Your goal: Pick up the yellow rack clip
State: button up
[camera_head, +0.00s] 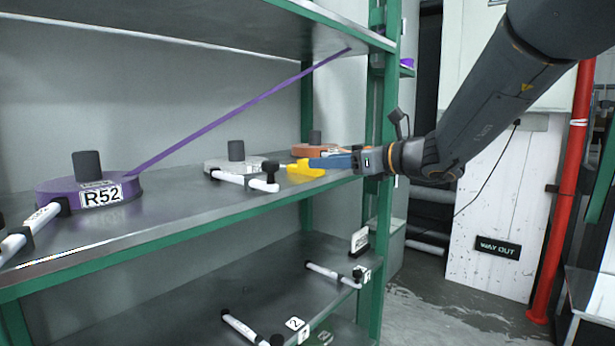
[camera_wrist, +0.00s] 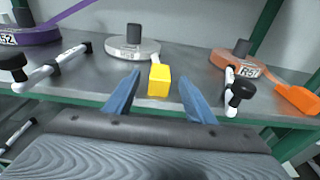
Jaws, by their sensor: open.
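The yellow rack clip (camera_head: 306,168) sits near the front edge of the middle shelf, in front of a white webbing roll. In the wrist view the clip (camera_wrist: 159,80) shows as a yellow block just beyond and between my fingertips. My gripper (camera_head: 318,162) reaches in from the right at shelf height, its blue fingers pointing at the clip. In the wrist view my gripper (camera_wrist: 157,84) has its two blue fingers spread apart, with nothing held. I cannot tell whether a finger touches the clip.
A purple roll labelled R52 (camera_head: 70,187), a white roll (camera_head: 228,164) and an orange roll (camera_head: 312,148) stand on the shelf (camera_head: 190,207). White bars with black ends lie nearby. An orange clip (camera_wrist: 297,98) is at the right. A green post (camera_head: 383,150) stands close to my gripper.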

aim_at(305, 161)
jog(key=shift+p+x, duration=0.85)
jog(key=shift+x, duration=1)
jog(key=p+x, duration=0.2)
jog(key=x, duration=0.2)
jog(key=shift+r, duration=0.15)
jog(key=c, duration=1.2)
jog(key=shift+o, duration=0.2)
